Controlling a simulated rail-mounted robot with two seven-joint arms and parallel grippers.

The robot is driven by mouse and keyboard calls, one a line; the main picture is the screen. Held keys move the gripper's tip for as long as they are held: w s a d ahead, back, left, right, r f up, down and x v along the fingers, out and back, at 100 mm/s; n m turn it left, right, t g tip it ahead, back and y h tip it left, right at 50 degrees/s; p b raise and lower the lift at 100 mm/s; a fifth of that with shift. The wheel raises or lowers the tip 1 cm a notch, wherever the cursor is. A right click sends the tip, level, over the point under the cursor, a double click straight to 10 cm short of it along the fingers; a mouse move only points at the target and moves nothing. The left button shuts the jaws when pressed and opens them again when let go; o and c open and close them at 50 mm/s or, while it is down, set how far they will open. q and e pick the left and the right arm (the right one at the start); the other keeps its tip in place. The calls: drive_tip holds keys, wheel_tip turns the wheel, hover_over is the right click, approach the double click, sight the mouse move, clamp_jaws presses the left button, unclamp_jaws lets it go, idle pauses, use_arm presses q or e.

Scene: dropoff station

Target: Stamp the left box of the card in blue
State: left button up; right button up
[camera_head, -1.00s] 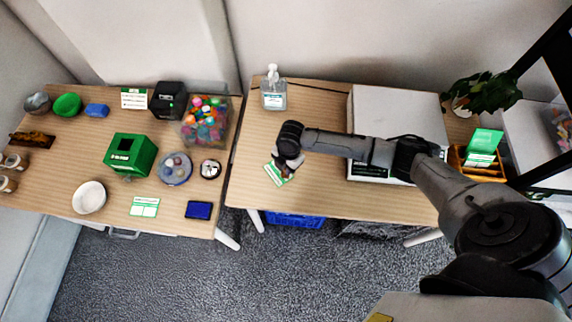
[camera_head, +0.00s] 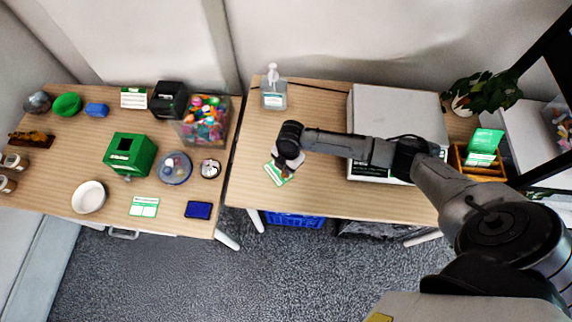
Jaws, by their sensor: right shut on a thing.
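A small white and green card (camera_head: 275,174) lies on the right table, partly hidden under my right gripper. My right gripper (camera_head: 286,163) points down over the card's upper right part. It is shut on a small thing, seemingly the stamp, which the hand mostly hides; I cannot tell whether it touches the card. A similar white and green card (camera_head: 144,207) with printed boxes lies near the front edge of the left table. A dark blue pad (camera_head: 199,210) lies to the right of that card. My left gripper is not in view.
A large pale box (camera_head: 395,108) stands behind my right arm. A sanitizer bottle (camera_head: 273,92) stands at the back of the right table (camera_head: 330,204). The left table holds a green box (camera_head: 130,154), a white bowl (camera_head: 89,197) and a clear bin (camera_head: 205,122). A gap separates the tables.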

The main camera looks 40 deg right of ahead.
drive_tip(key=shift+f, duration=0.2)
drive_tip(key=shift+f, duration=0.25)
idle(0.3)
idle(1.1)
drive_tip(key=shift+f, duration=0.1)
idle(0.6)
wheel_tip(320, 180, up, 2)
drive_tip(key=p, duration=0.2)
drive_tip(key=shift+r+p, duration=0.25)
drive_tip(key=shift+p, duration=0.15)
wheel_tip(320, 180, up, 5)
drive_tip(key=p, duration=0.5)
drive_tip(key=shift+f, duration=0.15)
